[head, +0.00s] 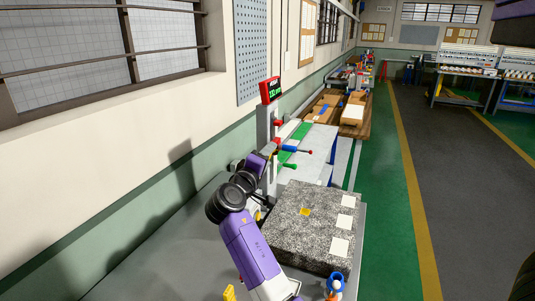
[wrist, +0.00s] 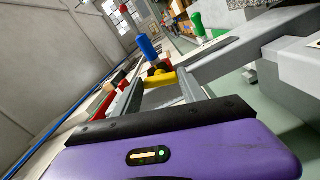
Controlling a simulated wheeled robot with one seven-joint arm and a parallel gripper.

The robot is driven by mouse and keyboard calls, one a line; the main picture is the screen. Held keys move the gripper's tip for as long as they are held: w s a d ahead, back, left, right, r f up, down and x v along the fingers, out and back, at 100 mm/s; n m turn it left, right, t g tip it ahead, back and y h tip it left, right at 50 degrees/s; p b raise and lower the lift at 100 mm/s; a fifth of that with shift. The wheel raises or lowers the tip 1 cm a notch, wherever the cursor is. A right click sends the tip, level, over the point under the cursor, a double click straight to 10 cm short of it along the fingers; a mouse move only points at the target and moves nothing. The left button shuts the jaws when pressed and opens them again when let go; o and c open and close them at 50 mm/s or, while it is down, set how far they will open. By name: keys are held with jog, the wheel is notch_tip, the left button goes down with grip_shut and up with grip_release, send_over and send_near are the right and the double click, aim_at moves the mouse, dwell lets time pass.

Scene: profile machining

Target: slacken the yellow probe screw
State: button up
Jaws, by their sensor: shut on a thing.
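The yellow probe screw (wrist: 161,79) shows in the wrist view between the two grey fingers of my gripper (wrist: 160,82). The fingers are shut on it near their tips. A blue handle (wrist: 148,46) stands just beyond the screw. In the head view my gripper (head: 258,163) reaches in beside the column of the height gauge (head: 266,122), which carries a red-framed digital display (head: 271,90). The blue probe with a red tip (head: 296,149) sticks out to the right of the column. The yellow screw is hidden in the head view.
A speckled granite block (head: 295,237) with white squares and a small yellow piece lies right of my arm. A green handle (head: 290,166) sits below the probe. The wall is close on the left. An open aisle (head: 425,130) runs along the right.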

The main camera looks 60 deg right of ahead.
jog(key=shift+w+a+n, duration=0.1)
jog(key=shift+n, duration=0.3)
jog(key=o, duration=1.4)
jog(key=shift+c, duration=0.2)
jog(key=a+b, duration=0.2)
jog(key=a, duration=0.5)
jog(key=shift+s+a, duration=0.4)
